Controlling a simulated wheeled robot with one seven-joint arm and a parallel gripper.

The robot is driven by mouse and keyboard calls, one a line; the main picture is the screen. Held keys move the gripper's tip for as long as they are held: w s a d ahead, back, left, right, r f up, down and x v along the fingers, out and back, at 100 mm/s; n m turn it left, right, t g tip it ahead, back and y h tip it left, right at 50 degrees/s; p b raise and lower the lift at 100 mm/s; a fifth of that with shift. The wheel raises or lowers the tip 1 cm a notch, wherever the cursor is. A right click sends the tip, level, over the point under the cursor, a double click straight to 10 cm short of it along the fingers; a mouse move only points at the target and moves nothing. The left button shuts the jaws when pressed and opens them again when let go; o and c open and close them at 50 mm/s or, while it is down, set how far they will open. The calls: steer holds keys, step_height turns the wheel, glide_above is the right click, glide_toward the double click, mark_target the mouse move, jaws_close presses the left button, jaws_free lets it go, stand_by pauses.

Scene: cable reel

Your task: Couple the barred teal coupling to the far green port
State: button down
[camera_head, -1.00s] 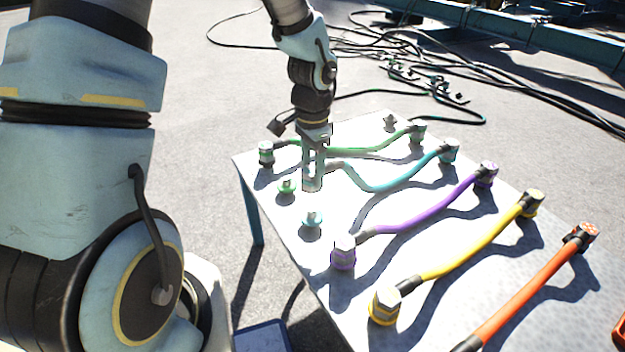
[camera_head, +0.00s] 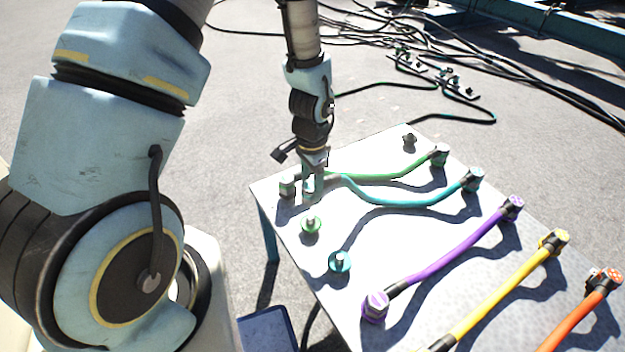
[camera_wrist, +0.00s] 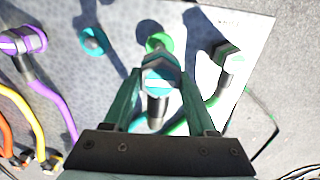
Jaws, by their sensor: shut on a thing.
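My gripper (camera_head: 313,190) is shut on the near end of the teal hose, the teal coupling (camera_wrist: 158,82), whose pale band shows between the fingers in the wrist view. In the head view the fingers mostly hide the coupling. The green port (camera_head: 310,224), a stub on a green ring, stands bare on the table just in front of my gripper.
The green hose's coupling (camera_head: 287,186) stands close left of my gripper. A bare teal port (camera_head: 340,261) is nearer. Purple (camera_head: 440,250), yellow (camera_head: 505,290) and orange (camera_head: 575,318) hoses cross the table (camera_head: 335,310). Black cables (camera_head: 470,118) lie on the ground behind.

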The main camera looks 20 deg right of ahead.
steer(key=b, duration=0.5)
glide_above(312, 217)
step_height(312, 217, down, 6)
steer(key=shift+w+f, duration=0.15)
steer(key=shift+f, duration=0.1)
steer(key=shift+f+b, duration=0.65)
steer(key=shift+f, duration=0.3)
steer(key=shift+f, duration=0.5)
steer(key=shift+c, duration=0.6)
jaws_free()
steer(key=shift+r, duration=0.1)
step_height(312, 217, up, 11)
steer(key=shift+f+p, duration=0.1)
steer(key=shift+p, duration=0.45)
